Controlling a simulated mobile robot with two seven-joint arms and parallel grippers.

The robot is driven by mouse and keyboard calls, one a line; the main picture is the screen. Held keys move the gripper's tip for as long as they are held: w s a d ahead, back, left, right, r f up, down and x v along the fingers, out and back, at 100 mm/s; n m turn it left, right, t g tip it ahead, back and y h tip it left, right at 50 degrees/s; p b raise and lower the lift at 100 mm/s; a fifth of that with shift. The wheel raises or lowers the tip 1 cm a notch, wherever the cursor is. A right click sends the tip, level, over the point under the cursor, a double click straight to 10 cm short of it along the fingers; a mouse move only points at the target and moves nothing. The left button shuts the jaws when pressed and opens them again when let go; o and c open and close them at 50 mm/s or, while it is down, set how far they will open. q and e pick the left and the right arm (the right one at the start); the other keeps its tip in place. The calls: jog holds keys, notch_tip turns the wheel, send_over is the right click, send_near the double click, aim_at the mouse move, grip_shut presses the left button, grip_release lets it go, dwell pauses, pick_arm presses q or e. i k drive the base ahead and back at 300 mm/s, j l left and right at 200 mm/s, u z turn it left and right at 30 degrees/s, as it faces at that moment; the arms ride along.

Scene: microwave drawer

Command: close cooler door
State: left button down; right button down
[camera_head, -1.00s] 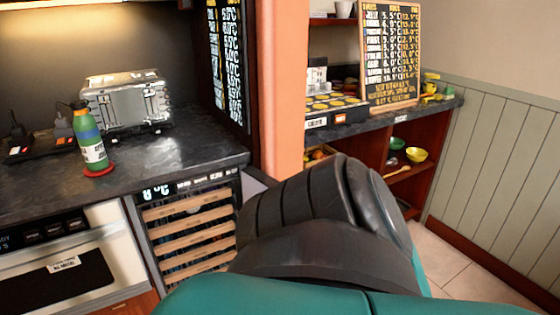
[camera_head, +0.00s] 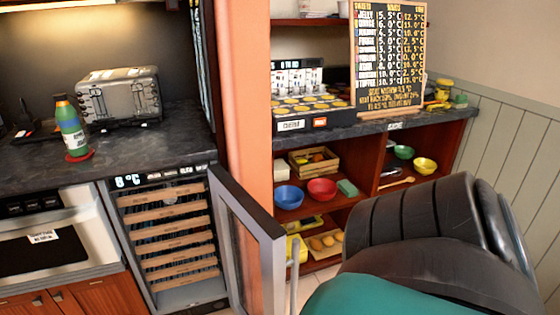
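The cooler (camera_head: 165,240) stands under the dark counter, with wooden-fronted racks and a lit display reading 8 °C. Its glass door (camera_head: 262,250) is hinged on the right and stands wide open, swung out toward me. A pale vertical handle (camera_head: 294,275) shows at the door's free edge. A black and teal arm link of mine fills the lower right, to the right of the door and apart from it in the picture. Neither of my grippers is in view.
A microwave drawer (camera_head: 60,245) sits left of the cooler. A toaster (camera_head: 118,97) and a green bottle (camera_head: 70,128) stand on the counter above. An orange pillar (camera_head: 243,110) separates this from open shelves with bowls (camera_head: 322,190) behind the door.

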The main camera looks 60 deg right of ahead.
aim_at(226, 194)
jog(key=k+l, duration=0.1)
jog(key=l, duration=0.2)
jog(key=k+l+z, duration=0.15)
jog(key=k+l, duration=0.1)
jog(key=l, duration=0.3)
jog(key=l+z, duration=0.25)
jog(key=l, duration=1.25)
jog(key=i+j+u, duration=0.15)
jog(key=i+j, duration=0.2)
jog(key=i, duration=0.05)
